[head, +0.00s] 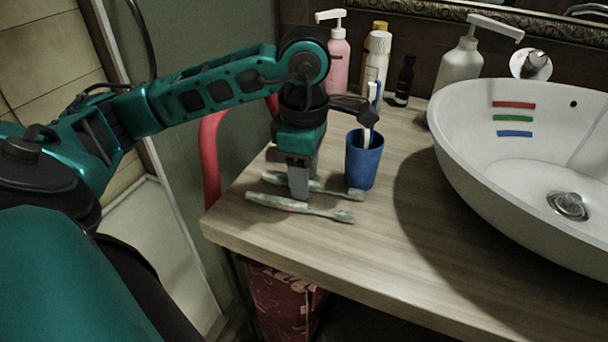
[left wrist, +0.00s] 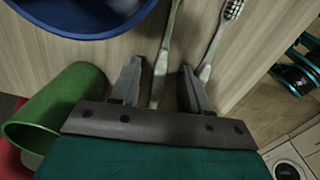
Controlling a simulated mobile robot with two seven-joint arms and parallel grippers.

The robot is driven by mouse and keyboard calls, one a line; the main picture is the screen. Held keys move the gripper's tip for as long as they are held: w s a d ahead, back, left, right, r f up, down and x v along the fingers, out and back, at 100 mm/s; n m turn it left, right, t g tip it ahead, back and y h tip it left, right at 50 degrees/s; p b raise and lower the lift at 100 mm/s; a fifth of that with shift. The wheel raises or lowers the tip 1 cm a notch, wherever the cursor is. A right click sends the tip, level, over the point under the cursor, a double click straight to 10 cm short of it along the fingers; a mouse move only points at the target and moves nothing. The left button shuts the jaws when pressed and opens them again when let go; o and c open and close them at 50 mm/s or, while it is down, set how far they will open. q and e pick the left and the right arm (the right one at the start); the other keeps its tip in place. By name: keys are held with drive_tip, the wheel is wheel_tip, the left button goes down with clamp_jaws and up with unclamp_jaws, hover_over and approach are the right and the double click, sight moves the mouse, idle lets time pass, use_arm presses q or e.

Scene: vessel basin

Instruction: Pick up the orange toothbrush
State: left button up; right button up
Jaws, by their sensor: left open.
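Two toothbrushes lie side by side on the wooden counter. The front toothbrush (head: 285,204) has a pale handle with reddish-orange tints; the rear one (head: 334,191) looks pale grey-green. Neither looks plainly orange. My left gripper (head: 299,194) points down over both handles, open and empty. In the left wrist view my left gripper (left wrist: 160,67) has the rear brush's handle (left wrist: 164,50) lying between its fingers. The front brush (left wrist: 216,48) passes by the right finger, bristles upward. I cannot tell whether the fingers touch either brush. My right gripper is out of view.
A blue cup (head: 363,165) holding a blue-and-white toothbrush (head: 368,132) stands right behind the gripper. A green cup (left wrist: 62,103) is close by on the left in the wrist view. The white basin (head: 455,150) is at right; bottles (head: 340,58) stand behind. The front counter is clear.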

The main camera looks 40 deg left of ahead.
use_arm(q)
clamp_jaws()
idle(0.5)
